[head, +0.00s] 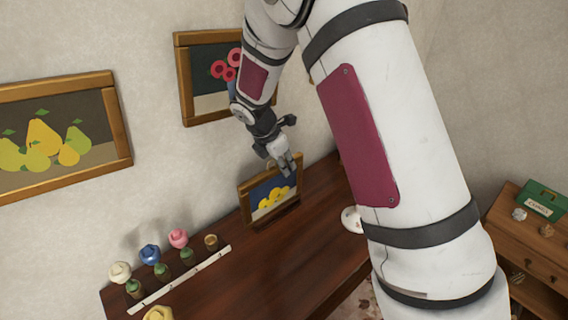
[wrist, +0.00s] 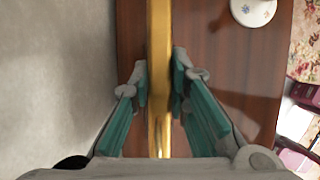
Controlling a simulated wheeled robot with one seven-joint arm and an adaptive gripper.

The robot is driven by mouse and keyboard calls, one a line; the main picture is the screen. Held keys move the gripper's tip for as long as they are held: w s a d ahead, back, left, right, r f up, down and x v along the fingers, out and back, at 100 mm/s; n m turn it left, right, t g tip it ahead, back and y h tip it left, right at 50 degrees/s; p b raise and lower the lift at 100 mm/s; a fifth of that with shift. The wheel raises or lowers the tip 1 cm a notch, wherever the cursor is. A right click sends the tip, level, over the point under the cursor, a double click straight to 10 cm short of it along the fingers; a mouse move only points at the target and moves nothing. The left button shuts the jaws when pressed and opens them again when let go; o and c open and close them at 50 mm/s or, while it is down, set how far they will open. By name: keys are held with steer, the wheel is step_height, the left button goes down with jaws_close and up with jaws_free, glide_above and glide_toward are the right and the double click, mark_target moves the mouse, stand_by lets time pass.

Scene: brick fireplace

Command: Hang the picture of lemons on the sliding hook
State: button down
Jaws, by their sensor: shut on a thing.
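The picture of lemons (head: 271,196) shows yellow fruit on a blue ground in a gold-brown wooden frame. It is upright at the wall end of the dark wooden top (head: 220,291); I cannot tell whether it rests there or is slightly raised. My gripper (head: 288,166) is above it and shut on its top edge. In the wrist view, the gold frame edge (wrist: 158,60) runs between the teal finger pads of my gripper (wrist: 159,88). I cannot make out the sliding hook in either view.
A pears picture (head: 113,121) and a picture with red round shapes (head: 188,93) hang on the wall. Several small pots and coloured tops stand along a white marked strip (head: 184,279). A white dish (wrist: 252,12) lies right of the frame. A green box (head: 541,204) sits on the right-hand cabinet.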

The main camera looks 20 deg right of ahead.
steer(key=shift+f, duration=0.15)
steer(key=c, duration=1.5)
jaws_free()
steer(key=shift+c, duration=0.2)
steer(key=b+v, duration=0.1)
steer(key=v, duration=1.3)
steer(key=s+d+r+m, duration=0.3)
steer(key=s+r+m, duration=0.2)
steer(key=s+r, duration=0.1)
steer(key=s+d+r+m+t+y, duration=0.1)
steer(key=s+r+m+y, duration=0.1)
steer(key=s+m, duration=0.6)
steer(key=s+d+r+m+t+y, duration=0.1)
steer(key=s+r+m+t+y, duration=0.1)
steer(key=s+m, duration=0.7)
steer(key=s, duration=0.5)
steer(key=shift+s+r+t, duration=0.3)
steer(key=shift+s+r, duration=0.05)
steer(key=shift+r, duration=0.05)
